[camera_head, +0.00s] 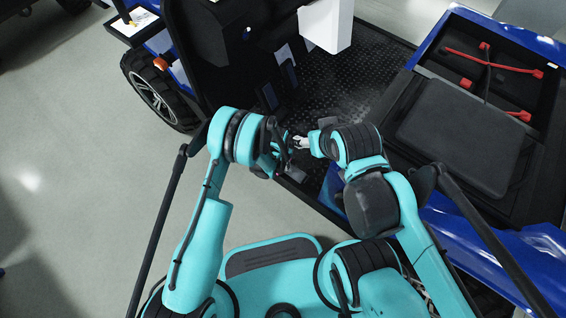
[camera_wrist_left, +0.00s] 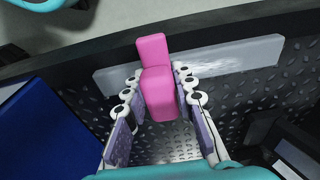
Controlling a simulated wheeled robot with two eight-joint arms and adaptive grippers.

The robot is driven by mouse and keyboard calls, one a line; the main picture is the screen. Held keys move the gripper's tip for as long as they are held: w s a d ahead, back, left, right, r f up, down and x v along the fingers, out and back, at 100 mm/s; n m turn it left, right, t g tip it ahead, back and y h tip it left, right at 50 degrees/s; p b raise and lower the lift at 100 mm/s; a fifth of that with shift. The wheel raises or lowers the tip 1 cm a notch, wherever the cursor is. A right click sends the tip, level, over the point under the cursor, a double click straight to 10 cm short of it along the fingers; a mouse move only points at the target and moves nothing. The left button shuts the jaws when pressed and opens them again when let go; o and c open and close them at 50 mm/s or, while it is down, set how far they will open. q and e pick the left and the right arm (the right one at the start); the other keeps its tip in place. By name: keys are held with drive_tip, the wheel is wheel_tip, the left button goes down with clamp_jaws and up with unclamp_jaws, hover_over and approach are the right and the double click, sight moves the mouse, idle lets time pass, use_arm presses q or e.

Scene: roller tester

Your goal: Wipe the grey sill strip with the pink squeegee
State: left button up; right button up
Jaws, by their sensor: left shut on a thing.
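In the left wrist view my left gripper (camera_wrist_left: 158,98) is shut on the pink squeegee (camera_wrist_left: 156,75), with fingers on both sides of it. The far end of the squeegee overlaps the grey sill strip (camera_wrist_left: 248,56); I cannot tell whether they touch. The strip runs across the dark vehicle edge, with whitish smears right of the squeegee. In the head view my left gripper (camera_head: 281,146) is mostly hidden by its own wrist, and the squeegee cannot be made out. My right gripper (camera_head: 300,142) is close beside it, too small to tell its opening.
A dark tread-plate floor (camera_head: 366,62) lies beyond both grippers. A white box (camera_head: 326,25) stands above it. A wheel (camera_head: 155,92) and open grey floor are at the left.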

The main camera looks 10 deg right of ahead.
use_arm(q)
drive_tip(key=shift+f, duration=0.3)
idle(0.5)
